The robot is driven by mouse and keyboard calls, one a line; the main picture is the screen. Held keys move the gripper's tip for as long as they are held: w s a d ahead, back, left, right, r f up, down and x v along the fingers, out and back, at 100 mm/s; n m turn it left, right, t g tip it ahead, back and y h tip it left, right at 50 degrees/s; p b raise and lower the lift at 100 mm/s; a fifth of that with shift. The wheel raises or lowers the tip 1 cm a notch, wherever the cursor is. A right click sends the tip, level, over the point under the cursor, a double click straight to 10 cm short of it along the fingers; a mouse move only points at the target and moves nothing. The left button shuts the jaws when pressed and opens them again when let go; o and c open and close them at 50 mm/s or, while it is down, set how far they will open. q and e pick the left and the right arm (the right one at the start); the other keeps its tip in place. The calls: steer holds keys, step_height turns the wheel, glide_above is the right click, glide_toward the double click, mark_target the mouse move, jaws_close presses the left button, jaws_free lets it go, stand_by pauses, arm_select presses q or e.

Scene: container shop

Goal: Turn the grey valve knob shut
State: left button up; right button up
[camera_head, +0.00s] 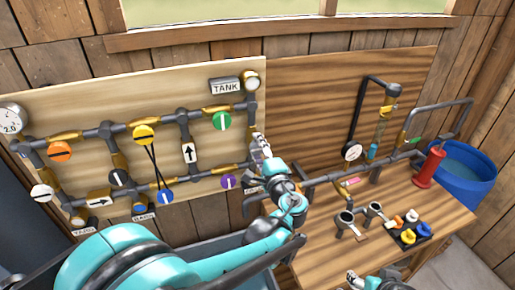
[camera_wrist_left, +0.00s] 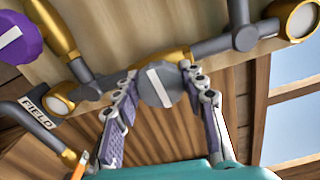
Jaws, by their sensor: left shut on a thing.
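The grey valve knob (camera_wrist_left: 156,86) is a round disc with a white bar, seen in the left wrist view in front of a brass fitting. The bar is tilted and lies roughly across the line of the pipe behind it. My left gripper (camera_wrist_left: 160,92) has one purple-padded finger on each side of the knob and is shut on it. In the head view my left gripper (camera_head: 261,146) reaches the right edge of the pipe board and hides the knob. Part of my right gripper (camera_head: 372,282) shows at the bottom edge; its fingers are not clear.
A purple knob (camera_head: 228,181) is close to the left gripper, with a green knob (camera_head: 222,121) above. A FIELD label (camera_wrist_left: 38,112) and pipe are near the left finger. A wooden bench (camera_head: 325,255) holds a red cylinder (camera_head: 428,168) and several small knobs. A blue barrel (camera_head: 465,185) stands right.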

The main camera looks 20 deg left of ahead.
arm_select(q)
steer(key=shift+m, duration=0.4)
steer(key=o, duration=1.2)
steer(key=v, duration=1.2)
